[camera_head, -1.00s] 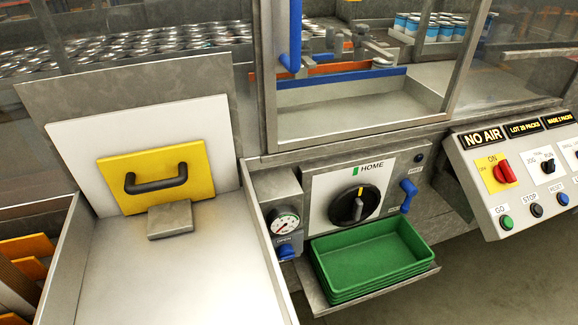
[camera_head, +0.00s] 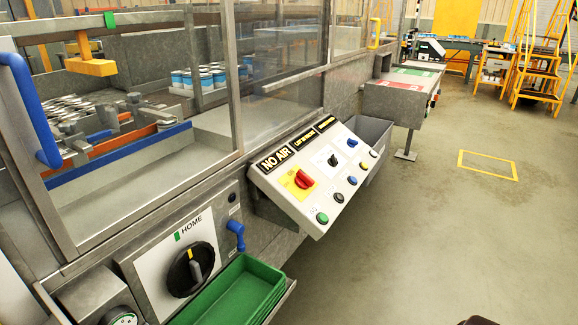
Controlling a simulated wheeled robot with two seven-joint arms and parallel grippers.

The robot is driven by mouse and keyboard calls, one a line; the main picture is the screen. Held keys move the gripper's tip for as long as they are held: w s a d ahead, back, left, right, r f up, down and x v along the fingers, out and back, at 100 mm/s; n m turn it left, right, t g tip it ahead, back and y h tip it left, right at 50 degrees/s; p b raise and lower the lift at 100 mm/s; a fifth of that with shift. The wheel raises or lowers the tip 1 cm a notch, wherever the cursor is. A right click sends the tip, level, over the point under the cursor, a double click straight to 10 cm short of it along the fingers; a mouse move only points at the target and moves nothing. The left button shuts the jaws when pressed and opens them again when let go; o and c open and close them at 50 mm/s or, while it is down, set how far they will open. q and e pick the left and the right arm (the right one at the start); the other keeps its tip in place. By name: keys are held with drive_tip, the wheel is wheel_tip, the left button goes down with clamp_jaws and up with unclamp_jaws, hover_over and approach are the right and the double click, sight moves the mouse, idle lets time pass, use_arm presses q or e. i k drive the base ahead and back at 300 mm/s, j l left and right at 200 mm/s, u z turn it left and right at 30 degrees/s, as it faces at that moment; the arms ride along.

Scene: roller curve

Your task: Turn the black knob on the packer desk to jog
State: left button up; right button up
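The packer desk (camera_head: 310,200) is a sloped grey console near the middle of the head view. Its small black knob (camera_head: 333,160) sits on a white plate in the upper middle of the panel, right of the red switch (camera_head: 303,180) on its yellow plate. The labels around the black knob are too small to read now, and I cannot tell which setting it points to. Neither of my grippers shows in the view.
The desk also has a green button (camera_head: 322,218) and other buttons, and a lit NO AIR sign (camera_head: 276,159). A larger black dial (camera_head: 190,270) marked HOME and green trays (camera_head: 232,290) are at lower left. Open floor (camera_head: 430,220) lies to the right.

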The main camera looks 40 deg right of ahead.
sight(332, 161)
drive_tip(key=l+z, duration=0.3)
drive_tip(key=z, duration=0.15)
drive_tip(key=i+l+z, duration=0.1)
drive_tip(key=l+z, duration=0.15)
drive_tip(key=z, duration=0.25)
drive_tip(key=i+l+z, duration=0.15)
drive_tip(key=z, duration=0.3)
